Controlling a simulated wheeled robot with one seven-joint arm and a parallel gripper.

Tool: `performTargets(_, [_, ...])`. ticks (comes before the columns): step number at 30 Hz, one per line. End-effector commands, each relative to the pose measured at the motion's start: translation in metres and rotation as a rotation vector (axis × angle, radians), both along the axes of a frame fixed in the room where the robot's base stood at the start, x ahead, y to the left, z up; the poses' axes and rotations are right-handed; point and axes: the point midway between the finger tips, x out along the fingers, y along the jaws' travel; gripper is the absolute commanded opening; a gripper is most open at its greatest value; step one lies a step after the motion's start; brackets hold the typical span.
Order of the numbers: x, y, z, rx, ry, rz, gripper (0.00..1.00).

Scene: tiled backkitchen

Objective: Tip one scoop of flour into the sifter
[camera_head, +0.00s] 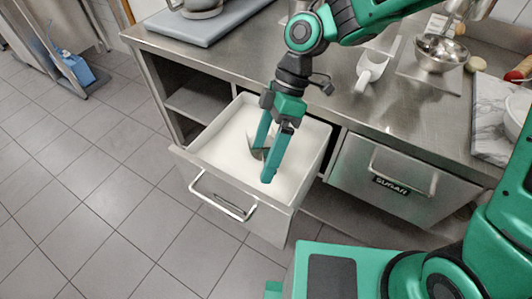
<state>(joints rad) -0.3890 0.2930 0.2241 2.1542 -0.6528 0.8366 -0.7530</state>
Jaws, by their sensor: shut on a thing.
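An open drawer bin (208,180) holds white flour (228,140). My gripper (262,162) points down into this drawer from above. A small grey metal piece, apparently the scoop (258,152), shows between its fingers, which are shut on it. The scoop's bowl is mostly hidden by the fingers, so I cannot tell whether it holds flour. A white cup-like vessel with a handle (370,68), possibly the sifter, lies or stands on the steel counter to the right of my arm.
A closed drawer labelled SUGAR (388,180) is right of the flour drawer. The steel counter (415,115) carries a metal bowl (440,52) on a flat plate and a marble board (490,125) at the right. A grey board (210,22) lies at the back left.

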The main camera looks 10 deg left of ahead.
Motion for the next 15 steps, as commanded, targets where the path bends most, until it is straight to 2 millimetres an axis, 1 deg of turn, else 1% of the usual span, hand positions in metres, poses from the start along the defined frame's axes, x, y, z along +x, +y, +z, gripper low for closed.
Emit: performTargets(15, [0.0,0.0,0.03,0.001,-0.001,0.0,0.52])
